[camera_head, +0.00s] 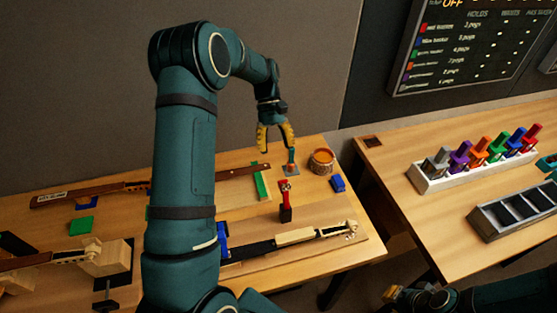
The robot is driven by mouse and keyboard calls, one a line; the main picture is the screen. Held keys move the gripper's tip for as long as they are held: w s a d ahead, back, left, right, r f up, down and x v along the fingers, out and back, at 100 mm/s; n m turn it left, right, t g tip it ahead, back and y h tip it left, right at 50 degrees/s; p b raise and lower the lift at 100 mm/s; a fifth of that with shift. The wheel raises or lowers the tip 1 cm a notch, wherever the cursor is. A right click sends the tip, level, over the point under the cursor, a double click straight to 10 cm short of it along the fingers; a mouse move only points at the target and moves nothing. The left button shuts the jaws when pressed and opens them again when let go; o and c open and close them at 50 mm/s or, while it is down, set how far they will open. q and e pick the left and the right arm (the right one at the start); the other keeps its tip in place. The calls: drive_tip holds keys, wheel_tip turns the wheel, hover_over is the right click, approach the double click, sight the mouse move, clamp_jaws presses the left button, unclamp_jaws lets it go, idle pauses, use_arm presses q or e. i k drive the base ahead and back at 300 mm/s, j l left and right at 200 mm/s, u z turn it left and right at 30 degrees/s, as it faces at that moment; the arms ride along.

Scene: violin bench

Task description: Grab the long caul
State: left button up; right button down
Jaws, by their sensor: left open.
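My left gripper (276,143), with yellow fingers, is open and points down above the back right of the left bench. No object shows between its fingers. Below it and slightly left, a long green strip (262,186) lies on the bench, apart from the fingers; it may be the long caul, but I cannot tell for sure. A long brown bar (85,194) with a white label lies at the back left, partly hidden by my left arm. My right gripper (397,293) is low at the bottom right, small and dark; its jaw state is unclear.
A small upright tool (292,168) stands close to the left fingers. An orange-filled pot (321,161) and blue block (338,184) are to the right. A red clamp (286,212) stands behind a violin neck (295,237). The right bench holds a colored clamp rack (440,184) and grey tray (488,228).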

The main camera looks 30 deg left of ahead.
sight(294, 237)
drive_tip(key=k, duration=1)
